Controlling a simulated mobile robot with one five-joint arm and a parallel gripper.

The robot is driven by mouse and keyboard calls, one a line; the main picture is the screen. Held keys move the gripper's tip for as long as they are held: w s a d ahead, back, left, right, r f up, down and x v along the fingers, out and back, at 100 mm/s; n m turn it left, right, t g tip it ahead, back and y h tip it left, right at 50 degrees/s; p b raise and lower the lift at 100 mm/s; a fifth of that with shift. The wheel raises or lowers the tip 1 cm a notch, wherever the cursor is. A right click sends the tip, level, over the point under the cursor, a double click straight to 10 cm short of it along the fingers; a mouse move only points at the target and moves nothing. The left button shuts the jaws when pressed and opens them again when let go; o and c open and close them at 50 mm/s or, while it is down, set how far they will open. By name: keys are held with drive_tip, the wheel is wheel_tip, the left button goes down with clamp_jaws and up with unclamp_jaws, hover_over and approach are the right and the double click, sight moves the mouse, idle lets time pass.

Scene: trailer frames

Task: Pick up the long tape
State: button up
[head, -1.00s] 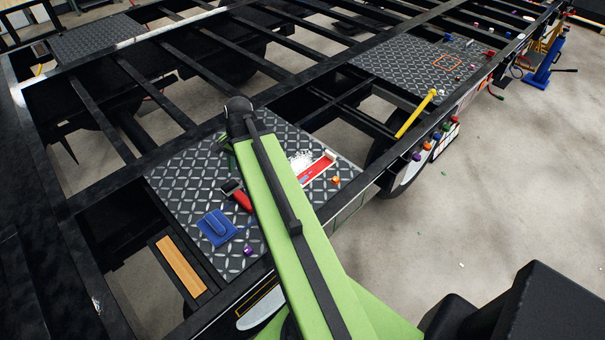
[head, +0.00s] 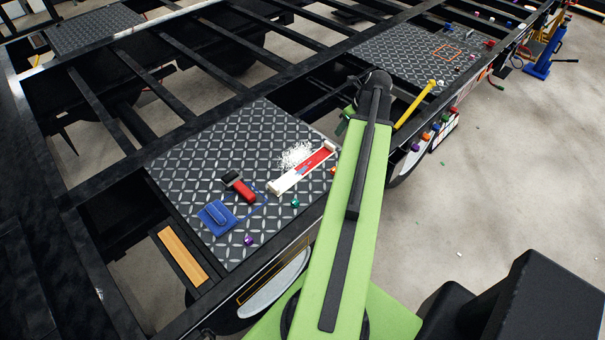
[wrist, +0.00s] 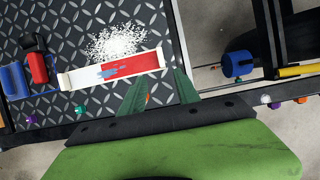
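A long strip, red at one end and white at the other with a blue patch between, lies on the tread plate in the head view; I take it as the long tape (head: 303,170). In the wrist view the tape (wrist: 135,65) lies above and left of my gripper (wrist: 161,77). The two green fingers are spread apart and nothing shows held between them. The tape's right end is close to the left fingertip in the picture; I cannot tell the height gap. In the head view my arm hides most of the gripper.
A heap of white bits (head: 296,154) lies beside the tape. A red-handled tool (head: 241,188), a blue block tool (head: 216,217) and small coloured caps lie on the tread plate (head: 190,165). Open gaps lie between the black frame beams. A yellow bar (head: 415,107) stands right.

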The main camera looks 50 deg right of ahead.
drive_tip(key=b, duration=0.6)
hover_over(330, 144)
drive_tip(key=s, duration=0.3)
drive_tip(key=f, duration=0.8)
drive_tip(key=shift+a, duration=0.2)
drive_tip(key=shift+w, duration=0.2)
drive_tip(key=shift+r, duration=0.1)
drive_tip(key=b+x, duration=0.5)
drive_tip(key=shift+d+f, duration=0.15)
drive_tip(key=shift+f, duration=0.05)
drive_tip(key=shift+r, duration=0.2)
clamp_jaws()
